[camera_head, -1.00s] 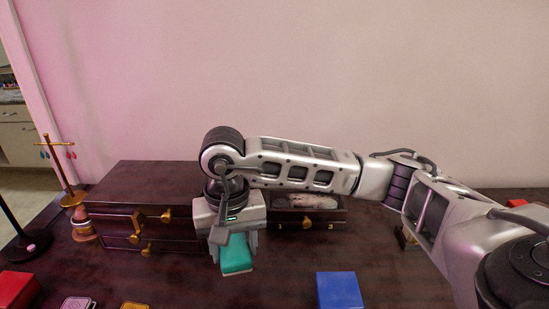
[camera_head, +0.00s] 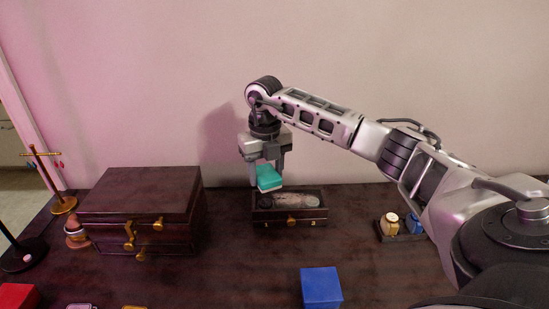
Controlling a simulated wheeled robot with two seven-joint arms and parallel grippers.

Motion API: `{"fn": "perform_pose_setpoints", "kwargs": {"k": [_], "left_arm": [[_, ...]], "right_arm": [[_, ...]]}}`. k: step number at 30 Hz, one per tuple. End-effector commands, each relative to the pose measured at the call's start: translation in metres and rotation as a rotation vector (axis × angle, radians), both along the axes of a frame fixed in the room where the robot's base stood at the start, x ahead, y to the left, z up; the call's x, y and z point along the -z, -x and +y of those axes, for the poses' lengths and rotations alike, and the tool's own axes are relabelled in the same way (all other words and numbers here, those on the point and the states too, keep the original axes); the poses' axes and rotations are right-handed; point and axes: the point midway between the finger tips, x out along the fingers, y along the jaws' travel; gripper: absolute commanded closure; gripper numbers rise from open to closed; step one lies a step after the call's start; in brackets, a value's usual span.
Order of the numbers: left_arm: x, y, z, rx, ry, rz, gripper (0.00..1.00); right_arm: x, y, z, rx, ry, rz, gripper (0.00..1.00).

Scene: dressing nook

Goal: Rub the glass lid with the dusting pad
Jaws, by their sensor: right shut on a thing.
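My right gripper (camera_head: 266,166) is shut on the teal dusting pad (camera_head: 269,179) and holds it in the air. The pad is above the left part of a small dark wooden box (camera_head: 262,217) with a brass knob. The top of this box shows a greyish, glassy surface (camera_head: 292,199), which may be the glass lid; dark round and pale shapes show there. The pad appears apart from it, though the exact gap is hard to tell. My left gripper is not in view.
A dark wooden chest with drawers (camera_head: 140,185) stands to the left, a brass stand (camera_head: 47,180) beyond it. Watches on a holder (camera_head: 392,226) are at the right, near my arm. A blue box (camera_head: 321,287) and a red box (camera_head: 17,296) are in front. The middle tabletop is clear.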

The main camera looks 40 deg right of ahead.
Motion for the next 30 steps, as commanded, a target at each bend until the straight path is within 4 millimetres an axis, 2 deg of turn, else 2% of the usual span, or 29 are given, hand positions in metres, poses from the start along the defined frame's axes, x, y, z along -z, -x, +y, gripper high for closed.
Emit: {"fn": "perform_pose_setpoints", "kwargs": {"k": [3,9,19,24,30], "left_arm": [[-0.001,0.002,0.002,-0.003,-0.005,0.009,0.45],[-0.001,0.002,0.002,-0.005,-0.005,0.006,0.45],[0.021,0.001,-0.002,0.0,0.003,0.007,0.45],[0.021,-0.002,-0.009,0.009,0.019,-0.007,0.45],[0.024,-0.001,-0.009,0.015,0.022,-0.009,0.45]], "right_arm": [[-0.006,-0.001,-0.017,0.231,-0.001,0.001,0.69],[-0.005,-0.001,-0.028,0.411,-0.001,0.002,0.69],[0.026,-0.001,-0.028,0.423,-0.001,0.001,0.69],[0.042,-0.001,-0.028,0.422,-0.001,0.001,0.69],[0.053,-0.001,-0.028,0.422,-0.001,0.001,0.69]]}}
